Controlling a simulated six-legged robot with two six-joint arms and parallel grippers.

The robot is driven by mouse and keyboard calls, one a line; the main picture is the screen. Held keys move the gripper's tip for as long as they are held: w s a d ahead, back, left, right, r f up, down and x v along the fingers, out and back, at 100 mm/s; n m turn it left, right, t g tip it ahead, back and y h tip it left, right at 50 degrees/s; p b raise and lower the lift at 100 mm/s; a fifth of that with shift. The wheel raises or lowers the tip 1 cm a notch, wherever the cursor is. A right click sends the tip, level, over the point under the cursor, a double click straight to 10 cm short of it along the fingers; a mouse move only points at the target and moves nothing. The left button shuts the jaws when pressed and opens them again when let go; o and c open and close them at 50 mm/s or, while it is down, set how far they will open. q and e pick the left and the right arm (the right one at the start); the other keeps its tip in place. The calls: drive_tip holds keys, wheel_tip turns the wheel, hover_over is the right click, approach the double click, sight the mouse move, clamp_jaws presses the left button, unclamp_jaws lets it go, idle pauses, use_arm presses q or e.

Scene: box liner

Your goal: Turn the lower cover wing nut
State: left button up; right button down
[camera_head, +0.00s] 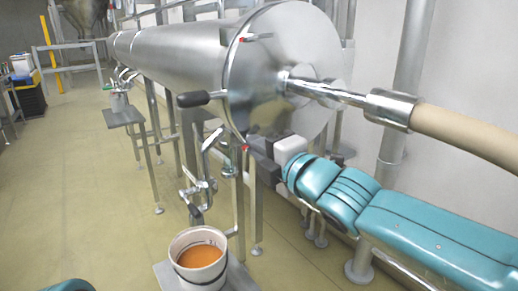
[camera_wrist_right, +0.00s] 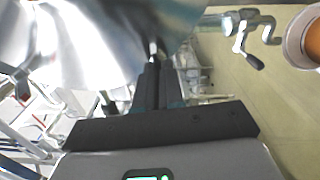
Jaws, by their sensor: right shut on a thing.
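The large steel cylinder has a round, shiny end cover (camera_head: 285,70). The upper wing nut (camera_head: 256,38), with a red part, sits at the top of the cover's rim. The lower cover wing nut (camera_head: 244,149) is at the lower rim; only a small red part shows beside my right gripper (camera_head: 256,146). The dark fingers of that gripper are shut on the lower wing nut. In the right wrist view the fingers (camera_wrist_right: 158,72) are close together below the shiny cover (camera_wrist_right: 80,40), and they hide most of the nut. My left gripper is out of view.
A beige hose (camera_head: 465,135) with a steel coupling runs from the cover's centre above my right arm. A black-handled lever (camera_head: 195,98) juts out left of the cover. A valve (camera_head: 198,165) hangs above a bucket of orange liquid (camera_head: 201,257).

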drive_tip(key=c, duration=1.3)
unclamp_jaws()
drive_tip(key=shift+o, duration=0.2)
drive_tip(key=p+v, duration=0.2)
drive_tip(key=v, duration=1.4)
drive_tip(key=shift+s+d, duration=0.1)
